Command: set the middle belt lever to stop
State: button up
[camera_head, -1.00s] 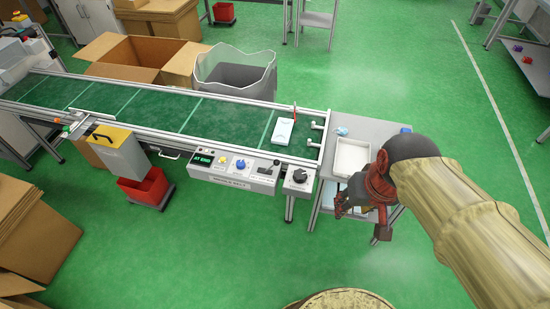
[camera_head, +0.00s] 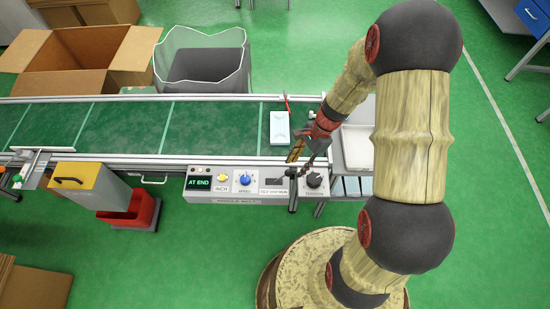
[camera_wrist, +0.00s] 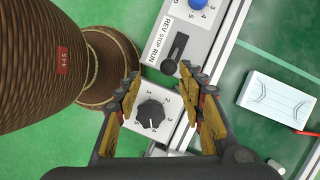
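The middle belt control box (camera_head: 225,195) runs along the near edge of the belt, its display reading AT END. In the wrist view the black belt lever (camera_wrist: 169,67) sits in its slot beside a label reading REV, STOP, RUN. Its knob is at the RUN end. In the head view the lever is partly hard to tell from my gripper (camera_head: 305,152), which hangs over the right end of the box. In the wrist view my gripper (camera_wrist: 160,80) is open and empty, fingers apart around the view of the numbered dial (camera_wrist: 150,115). The lever knob lies just beyond the fingertips.
A blue speed knob (camera_wrist: 198,3) sits along the box beyond the lever. A white packet (camera_head: 279,128) lies at the belt's right end, near a red upright piece. A white tray (camera_head: 357,145) is right of the belt. A red bin (camera_head: 135,212) stands below the belt.

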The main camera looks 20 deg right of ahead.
aim_at(290, 171)
jog(key=a+f+b, duration=0.1)
jog(key=f, duration=0.1)
jog(key=a+f+m+b, duration=0.1)
jog(key=f, duration=0.1)
jog(key=f+m+b, duration=0.1)
jog(key=f, duration=0.1)
jog(key=shift+w+a+f+t, duration=0.3)
jog(key=shift+w+a+f, duration=0.05)
jog(key=shift+w+a, duration=0.05)
jog(key=shift+c, duration=1.3)
jog(key=c, duration=0.7)
grip_shut()
